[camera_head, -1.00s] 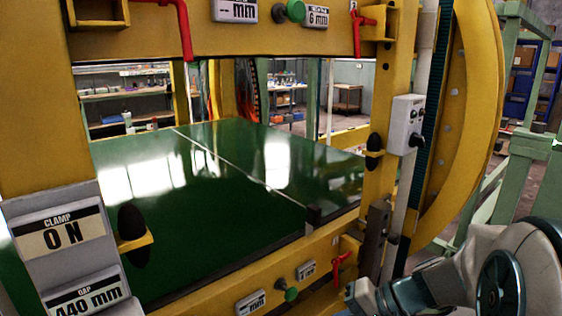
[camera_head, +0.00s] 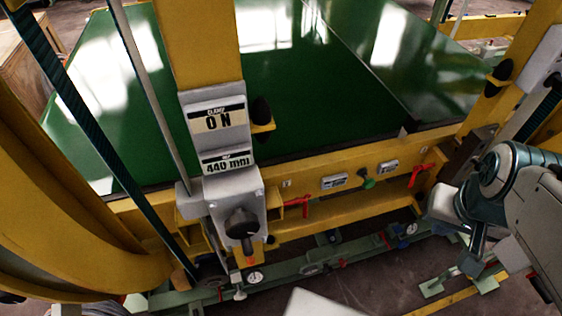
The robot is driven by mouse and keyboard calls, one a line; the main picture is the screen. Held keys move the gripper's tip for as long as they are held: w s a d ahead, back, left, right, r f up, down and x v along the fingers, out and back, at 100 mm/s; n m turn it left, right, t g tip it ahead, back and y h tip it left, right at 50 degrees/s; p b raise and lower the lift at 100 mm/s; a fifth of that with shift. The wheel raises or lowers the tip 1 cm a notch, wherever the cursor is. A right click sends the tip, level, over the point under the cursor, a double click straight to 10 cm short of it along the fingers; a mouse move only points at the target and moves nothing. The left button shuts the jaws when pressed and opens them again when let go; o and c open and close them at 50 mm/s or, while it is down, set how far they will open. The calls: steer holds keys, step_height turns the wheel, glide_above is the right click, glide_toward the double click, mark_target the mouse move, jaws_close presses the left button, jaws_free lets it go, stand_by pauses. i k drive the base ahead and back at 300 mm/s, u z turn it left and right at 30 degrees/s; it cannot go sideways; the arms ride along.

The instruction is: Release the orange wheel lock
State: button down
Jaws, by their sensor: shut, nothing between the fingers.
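I cannot pick out the orange wheel lock for certain. A small orange-brown block (camera_head: 180,278) sits beside a dark round wheel (camera_head: 211,272) at the lower left, partly hidden by the frame. A black knob with a handle (camera_head: 240,225) is on the grey control box below the "CLAMP ON" sign (camera_head: 217,118); the handle's tip (camera_head: 250,261) is orange-red. My gripper (camera_head: 471,265) appears at the lower right, pointing down, small and shut. It is empty and far to the right of the block and the knob.
A yellow beam (camera_head: 340,207) crosses the front, with red levers (camera_head: 299,205) and a green button (camera_head: 368,183). A green floor rail (camera_head: 320,262) runs below it. The green table (camera_head: 300,100) lies behind. A large curved yellow ring (camera_head: 60,235) fills the left.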

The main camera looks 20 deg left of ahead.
mark_target(247, 244)
steer(key=u, duration=0.05)
steer(key=k, duration=0.2)
steer(key=u, duration=1.5)
steer(key=k, duration=0.35)
steer(key=z, duration=0.2)
